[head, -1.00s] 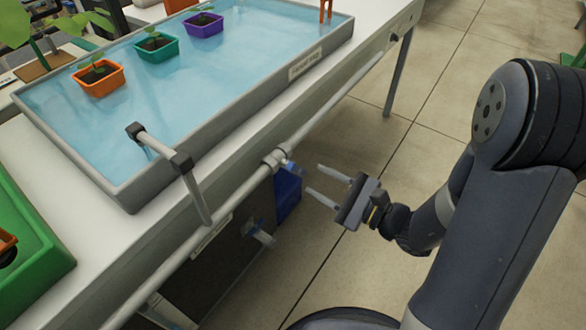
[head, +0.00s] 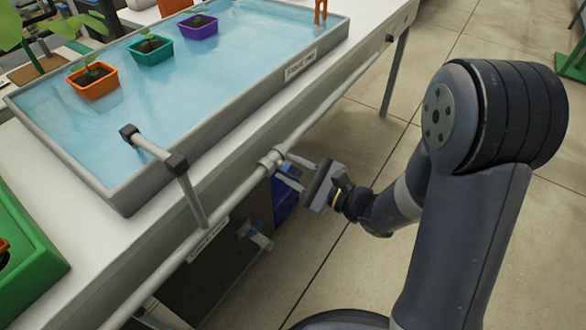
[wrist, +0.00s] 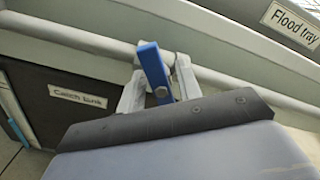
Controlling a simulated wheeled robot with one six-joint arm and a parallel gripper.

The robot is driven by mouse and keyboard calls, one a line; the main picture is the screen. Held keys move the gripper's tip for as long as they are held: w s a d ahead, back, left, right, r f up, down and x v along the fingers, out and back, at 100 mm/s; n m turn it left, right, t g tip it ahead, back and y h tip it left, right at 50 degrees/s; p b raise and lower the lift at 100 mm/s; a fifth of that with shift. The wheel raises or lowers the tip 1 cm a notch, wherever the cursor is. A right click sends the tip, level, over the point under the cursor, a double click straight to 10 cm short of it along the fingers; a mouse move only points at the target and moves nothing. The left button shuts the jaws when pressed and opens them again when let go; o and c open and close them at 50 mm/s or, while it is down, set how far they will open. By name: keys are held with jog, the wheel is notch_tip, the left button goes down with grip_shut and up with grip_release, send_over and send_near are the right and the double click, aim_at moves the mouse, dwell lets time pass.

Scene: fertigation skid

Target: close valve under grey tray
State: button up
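The grey flood tray (head: 130,195) holds water and sits on the white bench. A pipe (head: 235,195) runs along the bench front below it, with a valve fitting (head: 272,160) on it. The valve's blue lever (wrist: 153,70) stands out clearly in the wrist view; in the head view it is partly hidden by the fingers. My gripper (head: 283,168) is open at the valve. In the wrist view, its fingers (wrist: 160,84) stand on either side of the lever. The lever lies nearer the left finger; I cannot tell whether they touch.
A second valve (head: 262,241) with a blue handle is lower, on the dark catch tank (head: 215,275). A blue box (head: 284,198) stands under the bench. Orange, teal and purple pots sit in the tray. A green tray (head: 30,250) is at left.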

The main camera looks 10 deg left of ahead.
grip_shut()
jog(key=shift+m, duration=0.3)
jog(key=m+p, duration=0.1)
jog(key=m, duration=0.2)
jog(key=shift+r, duration=0.1)
jog(key=shift+w+m+p, duration=0.1)
jog(key=shift+m+p, duration=0.75)
jog(key=shift+m, duration=0.75)
jog(key=shift+o, duration=0.7)
grip_release()
jog(key=shift+d, duration=0.15)
